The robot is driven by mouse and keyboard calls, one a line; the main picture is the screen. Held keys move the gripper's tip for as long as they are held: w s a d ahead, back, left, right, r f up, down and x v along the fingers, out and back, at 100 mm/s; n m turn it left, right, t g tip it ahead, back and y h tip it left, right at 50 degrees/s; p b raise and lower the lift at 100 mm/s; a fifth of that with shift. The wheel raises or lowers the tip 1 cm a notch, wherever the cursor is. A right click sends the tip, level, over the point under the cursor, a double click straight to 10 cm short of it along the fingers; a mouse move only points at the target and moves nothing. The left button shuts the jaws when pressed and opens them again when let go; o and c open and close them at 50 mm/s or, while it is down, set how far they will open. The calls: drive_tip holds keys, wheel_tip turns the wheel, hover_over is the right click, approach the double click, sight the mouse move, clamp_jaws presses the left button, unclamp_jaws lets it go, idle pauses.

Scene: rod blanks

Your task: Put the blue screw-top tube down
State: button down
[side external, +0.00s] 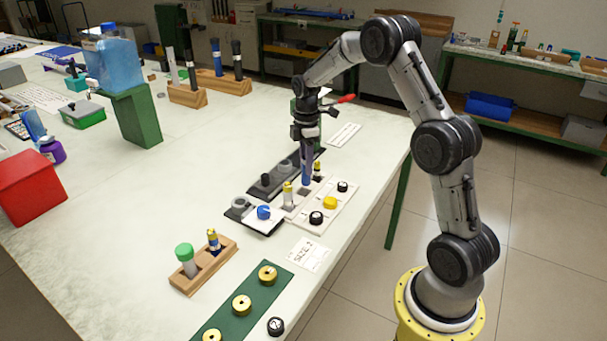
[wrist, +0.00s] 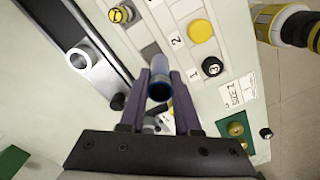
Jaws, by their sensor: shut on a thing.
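My gripper (side external: 306,172) is shut on a blue tube (side external: 306,181) and holds it roughly upright over the pale board (side external: 301,215). In the wrist view the tube (wrist: 160,91) sits between the two purple fingers (wrist: 160,82), its round dark-blue end facing the camera. Whether the tube's lower end touches the board is hidden. The board carries a yellow cap (side external: 330,203), black knobs (side external: 316,217) and a white-and-yellow rod (side external: 288,193). The wrist view shows the yellow cap (wrist: 200,31) and a black knob marked 3 (wrist: 212,66).
A dark tray (side external: 258,192) with grey parts lies left of the board. A wooden rack (side external: 204,266) and a green strip with brass rings (side external: 241,306) lie nearer.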

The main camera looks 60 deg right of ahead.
drive_tip(key=shift+w+d+f, duration=0.3)
drive_tip(key=shift+w+f, duration=0.3)
drive_tip(key=shift+f, duration=1.7)
drive_tip(key=shift+f, duration=0.1)
drive_tip(key=c, duration=0.6)
unclamp_jaws()
